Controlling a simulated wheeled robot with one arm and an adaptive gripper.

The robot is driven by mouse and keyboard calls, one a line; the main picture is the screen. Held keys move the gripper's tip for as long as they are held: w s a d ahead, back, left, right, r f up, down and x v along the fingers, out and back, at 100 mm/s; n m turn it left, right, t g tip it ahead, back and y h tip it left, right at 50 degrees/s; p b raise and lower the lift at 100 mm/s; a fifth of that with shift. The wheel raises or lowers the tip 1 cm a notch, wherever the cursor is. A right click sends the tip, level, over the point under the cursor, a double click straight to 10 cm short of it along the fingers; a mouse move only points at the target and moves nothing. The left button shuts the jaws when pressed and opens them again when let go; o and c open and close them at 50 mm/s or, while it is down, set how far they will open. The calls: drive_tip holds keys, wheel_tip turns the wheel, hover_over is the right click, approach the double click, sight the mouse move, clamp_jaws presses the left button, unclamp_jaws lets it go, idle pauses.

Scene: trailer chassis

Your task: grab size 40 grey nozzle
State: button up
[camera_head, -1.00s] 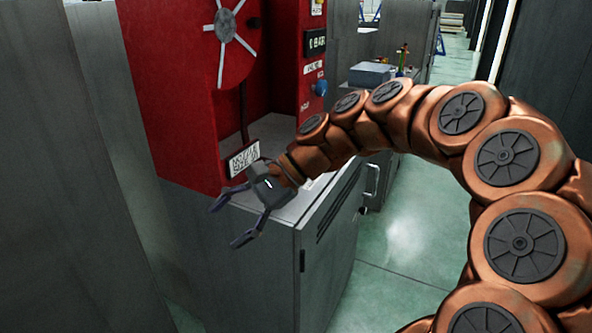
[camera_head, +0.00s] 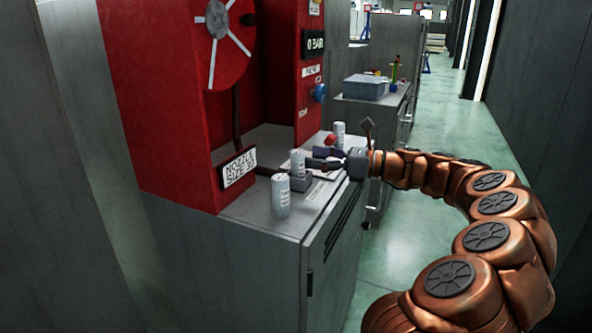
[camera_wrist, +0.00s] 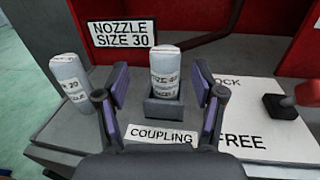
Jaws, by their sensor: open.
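Three light grey cylindrical nozzles stand on the cabinet top. The near one (camera_head: 281,196) is at the front; in the wrist view it (camera_wrist: 70,88) leans in the picture and its label seems to read 20. The middle one (camera_head: 298,163) stands upright in a dark block marked COUPLING; it also shows in the wrist view (camera_wrist: 165,68), its size print too blurred to read surely. The far one (camera_head: 339,132) stands behind my gripper, label unreadable, outside the wrist view. My gripper (camera_head: 318,158) is open and empty, its fingers (camera_wrist: 162,84) pointing at the middle nozzle, one to each side in the wrist view.
A sign (camera_head: 239,167) reads NOZZLE SIZE 30 on the red machine (camera_head: 155,100). A red-knobbed lever (camera_wrist: 290,103) sits on a LOCK/FREE plate (camera_wrist: 250,125) right of the coupling. A grey box (camera_head: 366,87) is on a farther cabinet. The green floor at right is open.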

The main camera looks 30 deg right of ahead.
sight(298, 151)
drive_tip(key=shift+w+d+x, duration=0.1)
drive_tip(key=shift+x, duration=1.15)
drive_tip(key=shift+w+d+x, duration=0.1)
drive_tip(key=shift+d+x, duration=0.05)
drive_tip(key=shift+x, duration=1.15)
drive_tip(key=shift+r, duration=0.1)
clamp_jaws()
